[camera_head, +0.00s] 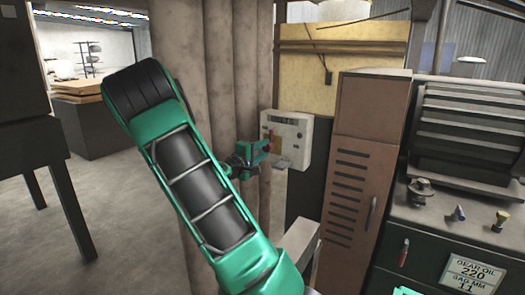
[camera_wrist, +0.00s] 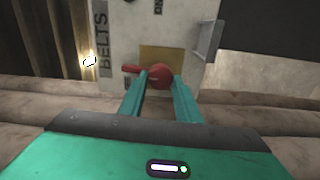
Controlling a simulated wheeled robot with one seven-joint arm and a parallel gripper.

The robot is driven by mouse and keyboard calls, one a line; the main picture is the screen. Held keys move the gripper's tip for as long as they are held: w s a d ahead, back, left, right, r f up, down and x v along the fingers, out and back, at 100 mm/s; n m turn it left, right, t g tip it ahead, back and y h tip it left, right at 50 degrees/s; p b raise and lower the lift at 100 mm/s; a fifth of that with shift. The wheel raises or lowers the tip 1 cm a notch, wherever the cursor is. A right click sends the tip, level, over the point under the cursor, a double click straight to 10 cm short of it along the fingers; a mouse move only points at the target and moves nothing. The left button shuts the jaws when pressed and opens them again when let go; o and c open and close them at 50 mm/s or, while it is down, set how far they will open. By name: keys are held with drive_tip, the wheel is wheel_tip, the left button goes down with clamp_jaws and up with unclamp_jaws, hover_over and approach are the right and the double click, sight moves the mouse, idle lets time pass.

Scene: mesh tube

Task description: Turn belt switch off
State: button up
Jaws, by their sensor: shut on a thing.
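In the head view my gripper (camera_head: 262,147) reaches the front of the box. The fingertips partly hide the handle.
Thick posts (camera_head: 232,60) stand just left of the box, close to my arm. A brown locker (camera_head: 358,150) stands to the right. A dark workbench (camera_head: 440,225) with small tools lies farther right. Open floor (camera_head: 125,200) shows at the left.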

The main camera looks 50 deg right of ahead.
drive_tip(key=shift+w+a+f+n, duration=0.15)
drive_tip(key=shift+w+f+n, duration=0.15)
drive_tip(key=shift+n, duration=0.2)
drive_tip(key=o, duration=1.1)
drive_tip(key=shift+c, duration=0.2)
drive_tip(key=shift+s+r, duration=0.15)
drive_tip(key=a, duration=1)
drive_tip(key=shift+s+a, duration=0.35)
drive_tip(key=shift+s, duration=0.05)
